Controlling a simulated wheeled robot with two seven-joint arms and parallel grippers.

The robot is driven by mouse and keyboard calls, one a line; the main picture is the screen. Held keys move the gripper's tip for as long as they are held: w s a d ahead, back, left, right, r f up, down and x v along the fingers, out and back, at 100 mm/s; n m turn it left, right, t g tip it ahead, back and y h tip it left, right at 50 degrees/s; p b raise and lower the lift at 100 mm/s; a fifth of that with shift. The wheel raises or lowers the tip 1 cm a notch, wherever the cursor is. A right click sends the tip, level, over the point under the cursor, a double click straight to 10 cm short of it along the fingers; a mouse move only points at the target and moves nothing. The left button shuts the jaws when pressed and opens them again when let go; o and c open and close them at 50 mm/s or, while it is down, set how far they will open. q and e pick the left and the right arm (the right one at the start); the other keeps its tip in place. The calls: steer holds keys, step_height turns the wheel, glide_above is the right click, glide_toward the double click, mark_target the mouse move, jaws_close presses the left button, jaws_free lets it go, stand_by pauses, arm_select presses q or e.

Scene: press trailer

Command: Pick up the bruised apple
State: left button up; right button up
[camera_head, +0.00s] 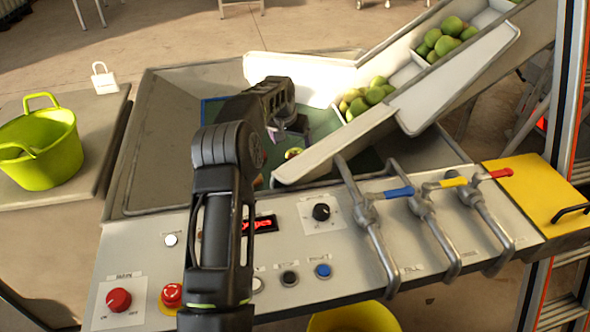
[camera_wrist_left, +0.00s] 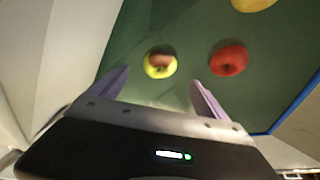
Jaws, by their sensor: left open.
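A yellow-green apple with a brownish-red patch (camera_wrist_left: 160,64), which looks like the bruised one, lies on the green bottom of the trough. A red apple (camera_wrist_left: 229,58) lies to its right in the left wrist view. My left gripper (camera_wrist_left: 158,88) is open, its two purple fingers pointing toward the patched apple, which shows just beyond and between the tips. Nothing is between the fingers. In the head view my left gripper (camera_head: 291,136) hangs over the trough, just above an apple (camera_head: 293,153) that it partly hides. My right gripper is not in view.
A white chute (camera_head: 440,92) holding several green apples slopes down close to the gripper's right. A control panel (camera_head: 330,240) with buttons and valve handles fronts the trough. A yellow-green bucket (camera_head: 45,165) stands at left. Part of a yellow fruit (camera_wrist_left: 253,4) shows.

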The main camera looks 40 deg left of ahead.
mark_target(294, 152)
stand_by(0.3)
arm_select(q)
steer(key=shift+x, duration=1.3)
steer(key=shift+x, duration=2.65)
steer(key=shift+s, duration=0.1)
steer(key=shift+c, duration=0.6)
steer(key=c, duration=1.5)
